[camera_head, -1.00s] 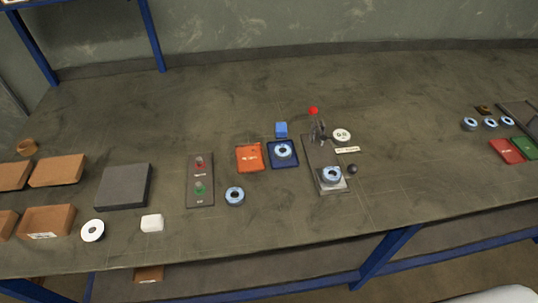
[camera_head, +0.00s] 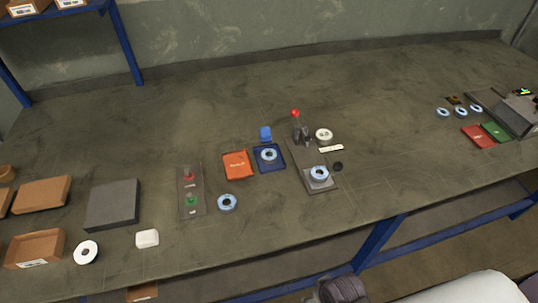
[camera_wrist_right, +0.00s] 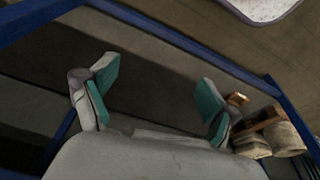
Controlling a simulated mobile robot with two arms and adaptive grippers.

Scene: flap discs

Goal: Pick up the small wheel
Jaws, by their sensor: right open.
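Several small wheels with light blue rims lie on the workbench in the head view. One wheel (camera_head: 227,202) lies on the bare bench top, one (camera_head: 268,155) on a dark blue tray (camera_head: 281,166), and one (camera_head: 319,173) on the plate of a lever fixture (camera_head: 303,158). More small wheels (camera_head: 461,112) lie in a row at the far right. A white disc (camera_head: 86,252) lies at the front left. My right gripper (camera_wrist_right: 157,95) is open and empty in the right wrist view, apart from any wheel, with blue bench framing around it. My left gripper is not in view.
An orange-red tray (camera_head: 237,165), a panel with red and green buttons (camera_head: 190,190) and a dark grey block (camera_head: 112,204) stand on the bench. Brown boxes (camera_head: 35,248) are at left. The bench right of the fixture is largely clear.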

